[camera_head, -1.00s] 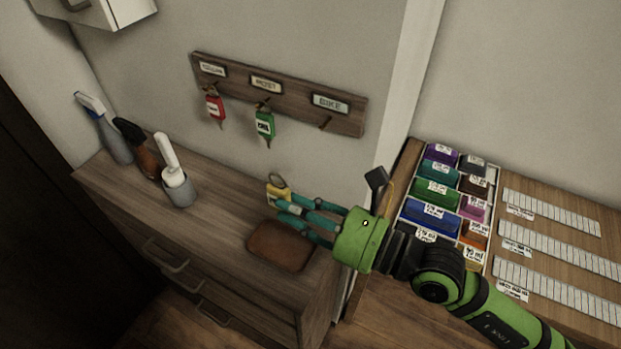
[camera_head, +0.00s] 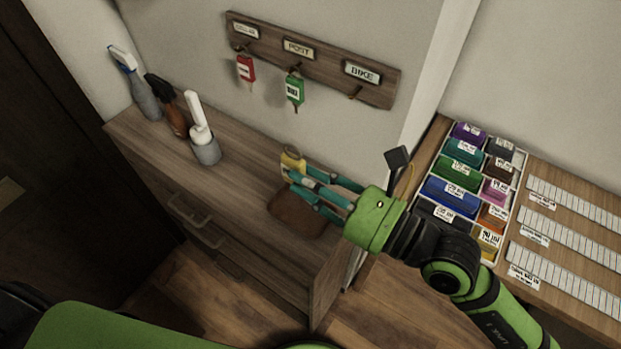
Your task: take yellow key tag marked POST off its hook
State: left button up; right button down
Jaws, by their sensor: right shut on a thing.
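My right gripper (camera_head: 293,178) is shut on a yellow key tag (camera_head: 292,161), held above the cabinet top by the brown tray. The tag's marking is too small to read. The wooden hook rack (camera_head: 318,62) on the wall has three labelled hooks. A red tag (camera_head: 246,68) hangs under the left label. A green tag (camera_head: 294,90) hangs on the hook under the POST label (camera_head: 299,48). The hook under the BIKE label (camera_head: 361,71) is bare. My left gripper is not in view.
A brown tray (camera_head: 297,214) lies on the wooden cabinet (camera_head: 240,158) below the gripper. A compartment box (camera_head: 464,186) stands on the right-hand table.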

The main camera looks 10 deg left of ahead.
jog(key=shift+s, duration=0.1)
jog(key=s+a+p, duration=0.1)
jog(key=s+a, duration=0.2)
jog(key=s, duration=0.4)
dwell(0.8)
